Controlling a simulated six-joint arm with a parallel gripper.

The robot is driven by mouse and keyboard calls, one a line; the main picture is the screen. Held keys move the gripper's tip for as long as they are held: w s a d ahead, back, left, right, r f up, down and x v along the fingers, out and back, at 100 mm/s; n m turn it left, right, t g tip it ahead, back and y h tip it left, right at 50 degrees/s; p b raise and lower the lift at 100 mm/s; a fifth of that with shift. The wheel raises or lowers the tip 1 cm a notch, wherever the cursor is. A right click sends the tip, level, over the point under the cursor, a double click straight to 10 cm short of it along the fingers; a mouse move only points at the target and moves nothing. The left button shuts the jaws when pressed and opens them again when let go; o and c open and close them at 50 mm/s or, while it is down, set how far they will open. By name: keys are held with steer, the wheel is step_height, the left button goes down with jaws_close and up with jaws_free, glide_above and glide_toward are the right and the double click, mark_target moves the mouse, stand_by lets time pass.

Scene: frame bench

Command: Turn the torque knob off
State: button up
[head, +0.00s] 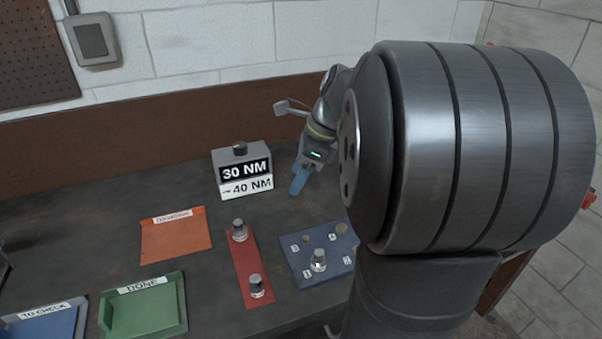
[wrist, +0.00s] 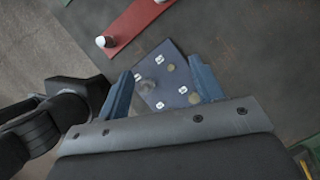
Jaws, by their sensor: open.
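The grey torque box (head: 227,160) stands at the back of the bench against the brown backboard. Its front reads "30 NM" on black above "~40 NM" on white. A small dark knob (head: 240,148) sits on its top; which way it is turned is too small to tell. My gripper (head: 299,180) is to the right of the box, apart from it, pointing down with blue fingers. In the wrist view my gripper (wrist: 161,68) is open, with nothing held between the fingers. The box and knob do not show in the wrist view.
A blue plate (head: 296,277) with numbered spots bears a silver piece (head: 319,260). A red strip (head: 243,260) bears two more. An orange tray (head: 175,240), a green "DONE" tray (head: 145,310) and a blue "TO CHECK" tray (head: 50,322) lie left. Bench left of the box is clear.

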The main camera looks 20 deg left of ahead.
steer(key=shift+s+d, duration=0.25)
steer(key=shift+d, duration=0.1)
steer(key=shift+a, duration=0.1)
steer(key=m+t+y, duration=0.7)
steer(key=m+y, duration=0.1)
glide_toward(241, 146)
steer(key=x, duration=1.1)
steer(key=shift+w, duration=0.1)
steer(key=c, duration=1)
